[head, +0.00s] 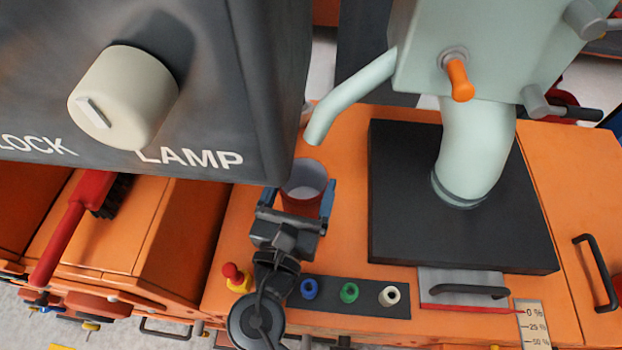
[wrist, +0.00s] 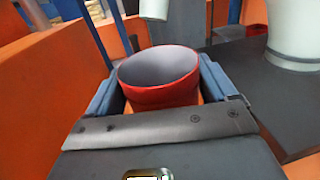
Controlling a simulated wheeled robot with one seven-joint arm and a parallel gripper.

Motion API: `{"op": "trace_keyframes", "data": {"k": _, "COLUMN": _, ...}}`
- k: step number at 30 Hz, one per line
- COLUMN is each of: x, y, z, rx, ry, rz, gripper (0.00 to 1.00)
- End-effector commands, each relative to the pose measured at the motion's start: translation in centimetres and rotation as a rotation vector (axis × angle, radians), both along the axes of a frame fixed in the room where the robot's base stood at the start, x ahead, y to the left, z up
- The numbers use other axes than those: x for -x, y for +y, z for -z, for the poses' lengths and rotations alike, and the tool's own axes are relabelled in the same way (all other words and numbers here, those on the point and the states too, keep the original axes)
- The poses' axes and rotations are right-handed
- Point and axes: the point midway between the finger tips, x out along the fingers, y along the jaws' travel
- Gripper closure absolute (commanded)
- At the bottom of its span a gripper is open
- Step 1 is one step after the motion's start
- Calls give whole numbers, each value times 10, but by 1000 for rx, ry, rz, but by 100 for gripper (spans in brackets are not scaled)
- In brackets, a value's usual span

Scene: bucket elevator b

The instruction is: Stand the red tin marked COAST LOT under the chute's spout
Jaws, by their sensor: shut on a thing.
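The red tin (head: 301,203), open at the top with a pale inside, is between the blue fingers of my gripper (head: 300,197), which is shut on it. The tin also shows upright in the wrist view (wrist: 162,94), between both fingers of my gripper (wrist: 160,85). Its marking cannot be read. The chute's pale green spout (head: 335,105) slants down to the left, and its open end is above and close behind the tin in the head view. The spout end also shows just beyond the tin's rim in the wrist view (wrist: 153,10). The tin's base is hidden.
A dark grey panel (head: 200,120) with a LAMP knob covers the upper left. A black slab (head: 400,220) with a thick pipe (head: 475,150) stands to the right on the orange top. Blue, green and white rings (head: 349,292) and a red knob (head: 236,275) lie in front.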

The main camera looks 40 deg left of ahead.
Motion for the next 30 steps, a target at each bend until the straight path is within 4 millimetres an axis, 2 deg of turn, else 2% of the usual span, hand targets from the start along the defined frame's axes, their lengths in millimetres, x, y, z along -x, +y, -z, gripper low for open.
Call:
{"op": "trace_keyframes", "data": {"k": 1, "x": -13, "y": 5, "z": 0, "rx": -2, "ry": -2, "rz": 1, "gripper": 51}}
{"op": "trace_keyframes", "data": {"k": 8, "x": -57, "y": 24, "z": 0, "rx": -2, "ry": -1, "rz": 1, "gripper": 51}}
{"op": "trace_keyframes", "data": {"k": 12, "x": -55, "y": 24, "z": 27, "rx": 2, "ry": 1, "rz": -2, "gripper": 51}}
{"op": "trace_keyframes", "data": {"k": 20, "x": -56, "y": 23, "z": 43, "rx": 1, "ry": 0, "rz": 0, "gripper": 51}}
{"op": "trace_keyframes", "data": {"k": 26, "x": -55, "y": 24, "z": 70, "rx": 1, "ry": 1, "rz": -2, "gripper": 51}}
{"op": "trace_keyframes", "data": {"k": 30, "x": -56, "y": 23, "z": 70, "rx": 0, "ry": -1, "rz": -1, "gripper": 51}}
